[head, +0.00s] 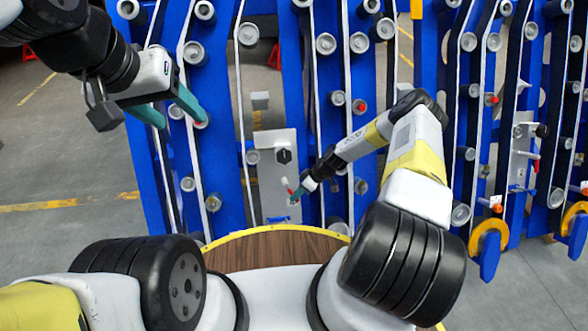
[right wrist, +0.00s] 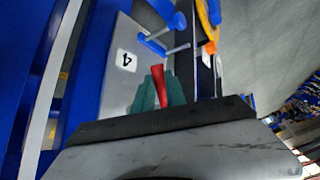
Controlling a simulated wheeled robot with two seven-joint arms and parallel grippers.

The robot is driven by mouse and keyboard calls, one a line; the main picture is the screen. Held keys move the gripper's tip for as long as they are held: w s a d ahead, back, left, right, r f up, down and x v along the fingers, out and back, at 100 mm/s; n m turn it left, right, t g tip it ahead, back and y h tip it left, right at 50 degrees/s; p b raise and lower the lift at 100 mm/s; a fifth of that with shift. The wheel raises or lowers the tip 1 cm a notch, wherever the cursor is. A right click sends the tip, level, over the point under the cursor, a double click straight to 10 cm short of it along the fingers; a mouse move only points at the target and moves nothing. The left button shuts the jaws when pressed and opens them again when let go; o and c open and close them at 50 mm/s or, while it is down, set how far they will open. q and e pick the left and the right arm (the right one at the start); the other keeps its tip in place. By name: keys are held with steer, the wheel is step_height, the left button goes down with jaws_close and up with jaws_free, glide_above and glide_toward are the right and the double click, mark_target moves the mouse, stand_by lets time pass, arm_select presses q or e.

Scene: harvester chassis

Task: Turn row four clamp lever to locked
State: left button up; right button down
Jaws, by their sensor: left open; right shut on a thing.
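The row four clamp plate (head: 270,172) is a pale panel on the blue frame, with a black knob (head: 284,156) near its top. In the right wrist view the plate (right wrist: 122,80) carries a label "4" (right wrist: 126,59). The clamp lever has a red grip (right wrist: 158,84) that stands between the teal fingers of my right gripper (right wrist: 159,94), which is shut on it. In the head view my right gripper (head: 297,194) reaches the lever (head: 287,186) at the plate's lower part; the fingers partly hide it. My left gripper (head: 170,110) is open and empty, up and left of the plate.
The blue frame (head: 215,130) holds several grey rollers (head: 248,34) and pale belts. Another pale plate with a red lever (head: 534,163) is at the right. A wooden round top (head: 275,249) lies in front.

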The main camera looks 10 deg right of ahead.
steer(key=m+y, duration=0.1)
steer(key=a+f+m+t+y, duration=0.1)
steer(key=shift+s+y, duration=0.2)
steer(key=shift+y, duration=0.2)
steer(key=shift+s+a+f+m+t+y, duration=0.15)
steer(key=shift+a+m+t+y, duration=0.35)
steer(key=shift+m+t+y, duration=0.4)
steer(key=c, duration=1.4)
jaws_free()
steer(key=shift+a, duration=0.1)
steer(key=shift+o, duration=0.2)
steer(key=v, duration=0.7)
steer(key=shift+s+d, duration=0.2)
steer(key=shift+d, duration=0.2)
